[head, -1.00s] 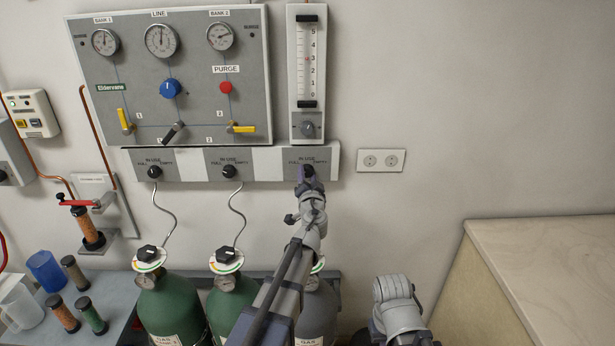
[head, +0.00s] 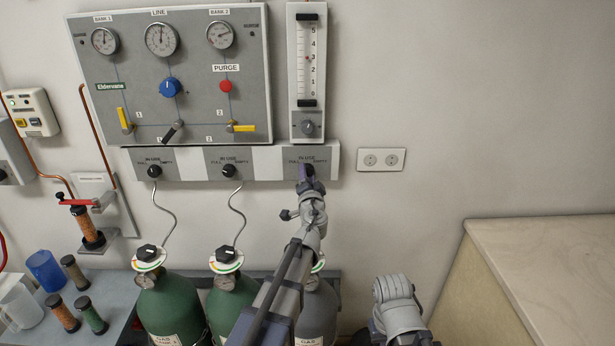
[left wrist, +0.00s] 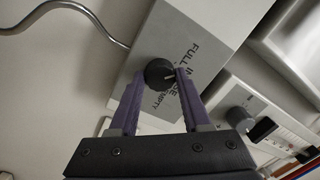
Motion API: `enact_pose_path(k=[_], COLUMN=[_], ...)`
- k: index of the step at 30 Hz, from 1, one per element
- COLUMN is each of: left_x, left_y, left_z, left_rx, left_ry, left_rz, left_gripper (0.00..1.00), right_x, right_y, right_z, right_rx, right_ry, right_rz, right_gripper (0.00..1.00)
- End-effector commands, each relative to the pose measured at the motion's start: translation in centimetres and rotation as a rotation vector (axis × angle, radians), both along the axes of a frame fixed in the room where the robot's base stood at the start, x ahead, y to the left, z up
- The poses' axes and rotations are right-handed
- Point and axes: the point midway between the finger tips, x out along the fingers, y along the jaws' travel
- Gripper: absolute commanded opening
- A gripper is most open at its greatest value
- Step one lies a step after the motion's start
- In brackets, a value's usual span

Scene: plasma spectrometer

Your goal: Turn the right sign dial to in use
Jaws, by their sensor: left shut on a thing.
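The right sign dial (left wrist: 157,72) is a small black knob on a grey plate labelled FULL, IN USE and EMPTY. In the head view it is mostly hidden behind my left gripper (head: 307,180), at the right end of the sign strip (head: 262,163). In the left wrist view, the purple fingers of the left gripper (left wrist: 160,76) are shut on the knob, one on each side. A pale line on the knob appears to point roughly toward the IN USE lettering, but it is small and partly covered. My right gripper is not in view.
Two other sign dials, left (head: 154,171) and middle (head: 229,170), sit on the same strip. The gauge panel (head: 190,60) and flow meter (head: 307,65) are above. Gas cylinders (head: 168,305) stand below. A wall socket (head: 381,160) is to the right, beside bare wall.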

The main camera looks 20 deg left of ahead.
Motion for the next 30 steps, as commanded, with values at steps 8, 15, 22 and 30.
enact_pose_path(k=[8,15,22,30], left_x=[-0.03,-0.04,-0.05,-0.05], left_y=[0.02,0.05,0.07,0.06], left_z=[-0.12,-0.12,-0.11,-0.11], left_rx=[0.253,0.460,0.620,0.736], left_ry=[0.073,0.132,0.179,0.212], left_rz=[-0.001,0.000,-0.001,-0.001], left_gripper=[0.00,0.00,0.00,0.00], right_x=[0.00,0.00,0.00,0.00], right_y=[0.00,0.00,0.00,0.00], right_z=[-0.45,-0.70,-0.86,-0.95], right_rx=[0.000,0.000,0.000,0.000], right_ry=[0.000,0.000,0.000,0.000], right_rz=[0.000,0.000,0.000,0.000], right_gripper=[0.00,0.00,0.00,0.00])
